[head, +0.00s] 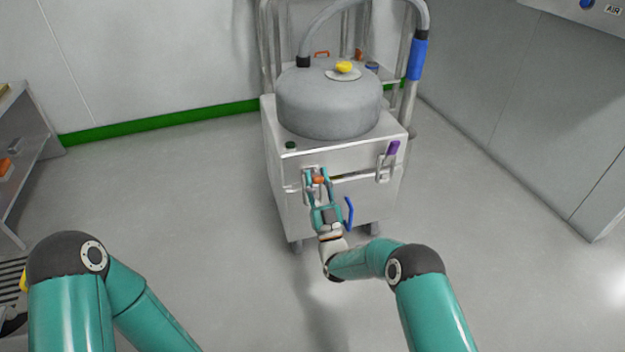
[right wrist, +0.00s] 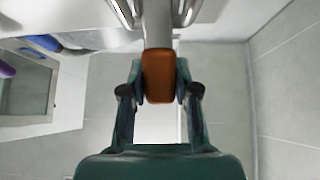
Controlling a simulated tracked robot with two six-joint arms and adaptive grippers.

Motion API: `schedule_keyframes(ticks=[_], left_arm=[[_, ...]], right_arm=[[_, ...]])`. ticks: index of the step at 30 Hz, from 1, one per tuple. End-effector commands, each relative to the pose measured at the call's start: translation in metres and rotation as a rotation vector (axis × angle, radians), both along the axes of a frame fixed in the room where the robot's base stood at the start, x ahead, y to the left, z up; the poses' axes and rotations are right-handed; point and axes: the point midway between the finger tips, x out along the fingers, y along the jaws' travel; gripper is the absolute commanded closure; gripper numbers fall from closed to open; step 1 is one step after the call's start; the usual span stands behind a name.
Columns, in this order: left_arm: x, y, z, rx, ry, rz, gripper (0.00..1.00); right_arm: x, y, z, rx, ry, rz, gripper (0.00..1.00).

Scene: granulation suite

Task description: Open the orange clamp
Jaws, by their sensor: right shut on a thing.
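The orange clamp (head: 319,180) is on the front of the steel cart's box, left of centre. My right gripper (head: 317,178) is at it, with its fingers on either side of the orange handle. In the right wrist view the orange handle (right wrist: 159,76) sits between the two fingertips of my right gripper (right wrist: 160,82), which is shut on it. The metal part of the clamp shows above the handle there. My left arm (head: 75,290) shows at the lower left of the head view, but its gripper is out of view.
A steel cart (head: 300,215) carries a grey round vessel (head: 328,105) with a yellow knob (head: 344,67). A purple-handled clamp (head: 392,148) and a blue handle (head: 349,212) are right of my right gripper. The floor around the cart is clear.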

Motion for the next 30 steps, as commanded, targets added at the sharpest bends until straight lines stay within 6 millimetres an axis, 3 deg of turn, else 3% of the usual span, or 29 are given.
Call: schedule_keyframes(ticks=[1,2,6,19,30], left_arm=[[0.0,0.0,0.0,0.0,0.0,0.0,0.6],[0.0,0.0,0.0,0.0,0.0,0.0,0.6],[0.0,0.0,0.0,0.0,0.0,0.0,0.6],[0.0,0.0,0.001,0.0,0.0,0.0,0.6],[0.0,0.0,0.001,0.0,0.0,0.0,0.6]], right_arm=[[-0.001,0.001,0.0,0.001,-0.002,0.003,1.0],[-0.001,0.001,0.0,0.001,-0.002,0.003,0.67],[0.0,0.002,0.0,0.001,-0.002,0.003,0.44],[-0.006,0.0,-0.005,0.0,0.0,0.003,0.44],[-0.048,-0.01,-0.039,0.001,0.003,0.005,0.44]])
